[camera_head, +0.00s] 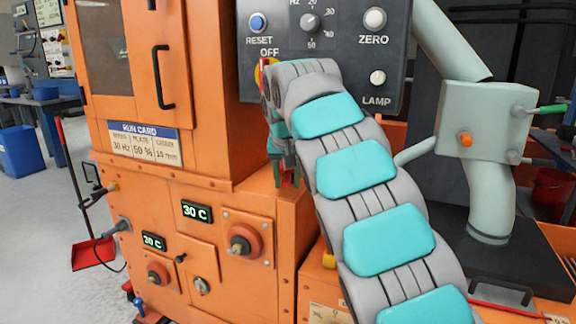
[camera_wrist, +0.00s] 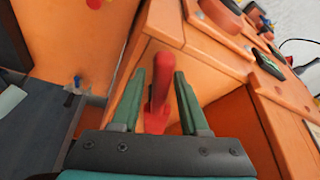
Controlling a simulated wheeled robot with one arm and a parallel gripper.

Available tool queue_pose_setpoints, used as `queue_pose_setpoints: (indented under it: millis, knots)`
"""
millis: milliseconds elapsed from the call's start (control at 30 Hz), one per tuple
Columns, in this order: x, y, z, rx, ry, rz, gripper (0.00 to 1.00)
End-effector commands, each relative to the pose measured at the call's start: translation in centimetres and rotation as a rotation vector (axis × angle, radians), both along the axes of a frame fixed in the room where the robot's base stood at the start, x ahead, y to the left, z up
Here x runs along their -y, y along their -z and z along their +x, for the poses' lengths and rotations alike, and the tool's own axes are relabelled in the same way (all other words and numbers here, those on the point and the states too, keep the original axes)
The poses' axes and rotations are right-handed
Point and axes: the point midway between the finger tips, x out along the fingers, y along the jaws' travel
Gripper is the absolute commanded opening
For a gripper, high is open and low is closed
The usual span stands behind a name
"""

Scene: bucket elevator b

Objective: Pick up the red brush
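A red upright object, likely the red brush (camera_wrist: 160,92), shows in the wrist view between my gripper's two green fingers, by an orange machine edge. Its full shape is hidden. My gripper (camera_wrist: 159,80) is open, with one finger on each side of it; gaps seem to show, and I cannot tell whether either finger touches it. In the head view my gripper (camera_head: 280,152) is mostly behind my wrist, above the orange ledge. A bit of red (camera_head: 287,184) shows just below it.
The orange machine (camera_head: 225,140) with knobs and displays stands close around my gripper. A grey control panel (camera_head: 350,45) is behind my arm. A pale pipe and box (camera_head: 485,122) stand right. A red dustpan (camera_head: 93,253) and blue bin (camera_head: 22,150) are on the floor left.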

Motion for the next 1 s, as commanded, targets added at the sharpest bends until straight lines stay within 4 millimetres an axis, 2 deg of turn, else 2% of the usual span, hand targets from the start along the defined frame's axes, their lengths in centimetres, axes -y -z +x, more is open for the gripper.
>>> queue_pose_setpoints:
  millis: [67, 367, 1000]
  knots:
    - [0.00, 0.00, 0.00, 0.000, 0.000, 0.000, 0.34]
    - [0.00, -0.01, 0.01, 0.000, 0.000, 0.000, 0.00]
    - [0.00, -0.05, 0.01, 0.001, 0.000, 0.000, 0.00]
